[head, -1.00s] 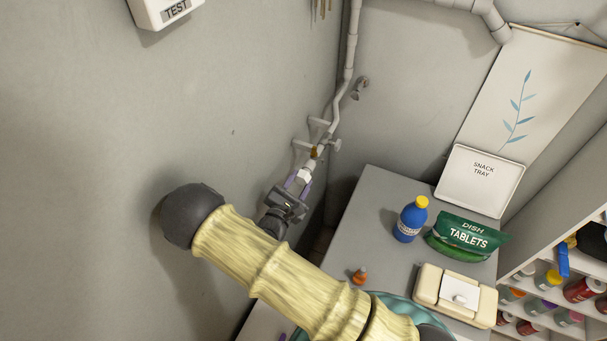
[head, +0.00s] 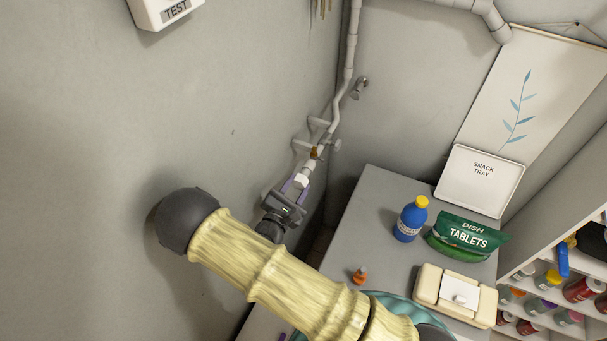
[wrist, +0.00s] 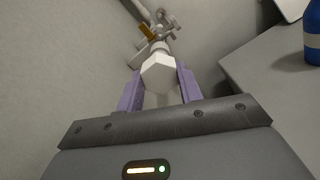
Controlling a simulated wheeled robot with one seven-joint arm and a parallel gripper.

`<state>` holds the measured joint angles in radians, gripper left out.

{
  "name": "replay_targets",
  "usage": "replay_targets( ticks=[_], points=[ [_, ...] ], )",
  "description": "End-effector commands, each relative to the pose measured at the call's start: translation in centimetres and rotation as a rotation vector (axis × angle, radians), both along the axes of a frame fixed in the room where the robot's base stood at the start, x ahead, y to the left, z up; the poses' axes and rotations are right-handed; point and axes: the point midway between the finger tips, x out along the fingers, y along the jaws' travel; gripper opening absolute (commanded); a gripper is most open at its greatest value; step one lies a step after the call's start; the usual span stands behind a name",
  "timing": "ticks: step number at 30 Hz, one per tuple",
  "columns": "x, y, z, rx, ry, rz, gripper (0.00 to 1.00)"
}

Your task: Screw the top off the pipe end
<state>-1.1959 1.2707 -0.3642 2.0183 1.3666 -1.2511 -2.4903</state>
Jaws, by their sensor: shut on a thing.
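The pipe (head: 336,112) runs down the wall corner and ends near my gripper. A white faceted top (head: 301,181) sits at the pipe's lower end, and it also shows in the wrist view (wrist: 159,75). My gripper (head: 297,184) has its purple fingers on either side of the top and is shut on it. In the wrist view the fingers (wrist: 160,88) flank the top, which is in line with the pipe end behind it. I cannot tell whether the top is still threaded on. A brass-coloured part (head: 315,153) shows on the pipe just above.
Wall brackets and a valve sit close to the pipe.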

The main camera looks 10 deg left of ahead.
Motion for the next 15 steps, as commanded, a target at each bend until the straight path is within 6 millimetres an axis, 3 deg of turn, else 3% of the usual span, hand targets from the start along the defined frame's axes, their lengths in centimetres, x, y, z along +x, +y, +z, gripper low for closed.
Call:
replay_targets(
  ticks=[15],
  points=[
    [-3.4,1.2,0.0,0.000,0.000,0.001,0.09]
  ],
)
